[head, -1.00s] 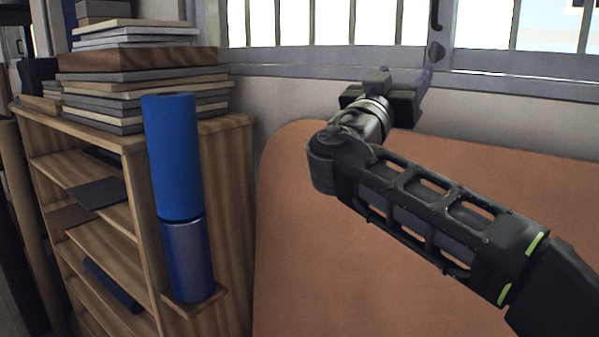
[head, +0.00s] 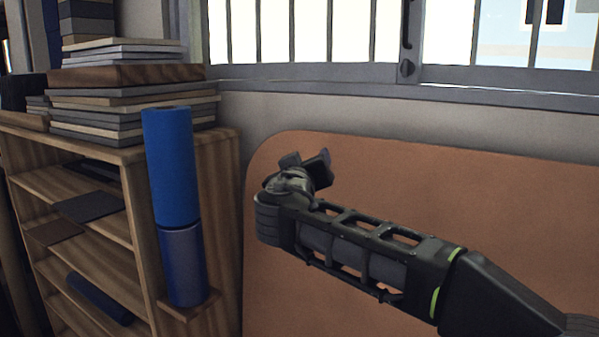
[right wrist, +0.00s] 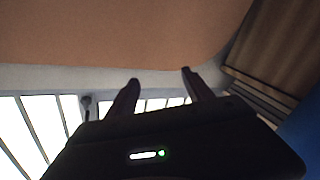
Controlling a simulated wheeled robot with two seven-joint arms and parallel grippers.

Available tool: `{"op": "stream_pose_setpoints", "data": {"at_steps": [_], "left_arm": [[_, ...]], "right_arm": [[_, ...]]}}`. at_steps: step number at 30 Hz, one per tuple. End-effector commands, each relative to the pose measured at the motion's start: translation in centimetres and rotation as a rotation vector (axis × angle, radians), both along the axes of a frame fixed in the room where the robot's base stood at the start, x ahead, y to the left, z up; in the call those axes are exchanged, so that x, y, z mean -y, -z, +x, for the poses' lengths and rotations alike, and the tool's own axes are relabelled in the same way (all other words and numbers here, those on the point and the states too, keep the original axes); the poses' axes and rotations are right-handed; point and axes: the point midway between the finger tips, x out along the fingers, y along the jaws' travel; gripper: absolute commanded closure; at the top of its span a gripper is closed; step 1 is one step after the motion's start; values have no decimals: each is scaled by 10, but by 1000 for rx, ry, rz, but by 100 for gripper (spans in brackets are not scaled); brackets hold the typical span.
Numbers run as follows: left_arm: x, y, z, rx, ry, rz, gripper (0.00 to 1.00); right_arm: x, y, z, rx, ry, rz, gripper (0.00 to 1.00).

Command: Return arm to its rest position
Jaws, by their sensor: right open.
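My right arm comes in from the right in the head view, with its gripper (head: 322,166) in front of the upper part of an orange-brown panel. The gripper is small and partly turned away there. In the right wrist view the two fingers of the right gripper (right wrist: 160,78) stand apart with nothing between them. My left gripper does not show in either view.
A wooden shelf unit (head: 222,180) stands at the left, stacked with flat boards (head: 130,75). A blue cylinder (head: 172,165) stands upright on a small ledge at its side. The orange-brown panel (head: 450,190) leans below a barred window (head: 300,30).

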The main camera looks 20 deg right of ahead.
Motion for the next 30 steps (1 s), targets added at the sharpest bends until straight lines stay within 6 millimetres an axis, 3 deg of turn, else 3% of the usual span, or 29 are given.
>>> {"op": "stream_pose_setpoints", "data": {"at_steps": [6, 24, 27, 30], "left_arm": [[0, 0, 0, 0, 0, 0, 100], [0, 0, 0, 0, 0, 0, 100], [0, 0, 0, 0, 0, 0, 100], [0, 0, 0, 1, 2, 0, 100]], "right_arm": [[-6, 14, 5, -38, -24, 1, 40], [-7, 14, 6, -50, -28, -17, 40], [-19, 19, 12, -97, -84, -60, 40], [-46, 48, 21, -192, -199, -67, 40]]}}
